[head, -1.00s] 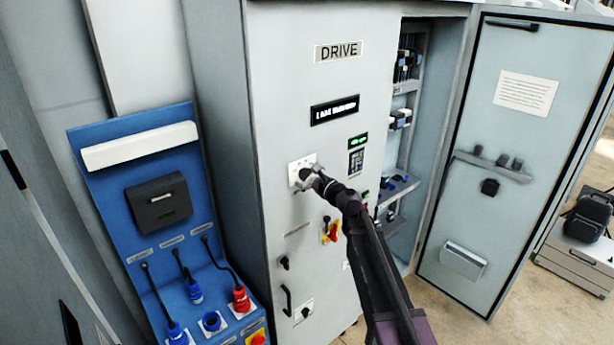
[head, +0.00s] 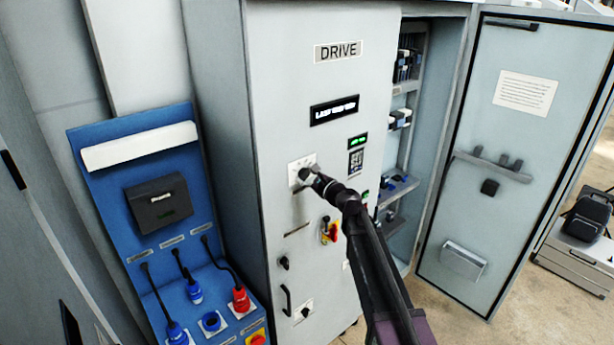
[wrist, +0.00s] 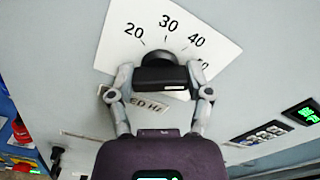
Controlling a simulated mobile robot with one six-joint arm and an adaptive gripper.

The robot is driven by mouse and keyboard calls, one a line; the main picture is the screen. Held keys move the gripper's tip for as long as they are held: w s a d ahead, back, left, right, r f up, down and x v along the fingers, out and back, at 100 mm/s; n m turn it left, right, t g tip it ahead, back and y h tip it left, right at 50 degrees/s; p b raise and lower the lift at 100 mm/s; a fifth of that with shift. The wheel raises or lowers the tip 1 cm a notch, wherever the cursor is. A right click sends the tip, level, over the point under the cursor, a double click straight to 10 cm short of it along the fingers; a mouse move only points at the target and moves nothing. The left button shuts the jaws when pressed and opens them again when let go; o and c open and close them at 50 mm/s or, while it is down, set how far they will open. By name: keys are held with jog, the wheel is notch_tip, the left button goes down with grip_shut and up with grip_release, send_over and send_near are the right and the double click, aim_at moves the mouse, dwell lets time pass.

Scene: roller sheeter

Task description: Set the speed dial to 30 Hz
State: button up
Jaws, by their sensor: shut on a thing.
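The speed dial is a black knob (wrist: 160,72) on a white scale plate (wrist: 118,35) marked 20, 30 and 40, with a partly hidden 50 at the right. In the head view the plate (head: 296,166) is on the grey drive cabinet door, and my gripper covers much of the knob. My gripper (wrist: 160,80) is shut on the knob, one finger on each side. The knob sits below the 30, but I cannot make out a pointer mark. A label ending "ED HZ" (wrist: 146,103) is partly hidden behind my gripper.
A lit text display (head: 334,110) is above the dial, and a small green display (head: 357,141) is to its right. The cabinet's right door (head: 500,120) stands open. A blue socket panel (head: 105,205) is at left.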

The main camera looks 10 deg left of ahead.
jog(key=n, duration=0.7)
jog(key=shift+n, duration=0.3)
jog(key=n, duration=0.4)
jog(key=shift+n, duration=1.9)
jog(key=o, duration=1.1)
jog(key=shift+a, duration=0.1)
jog(key=shift+o, duration=0.2)
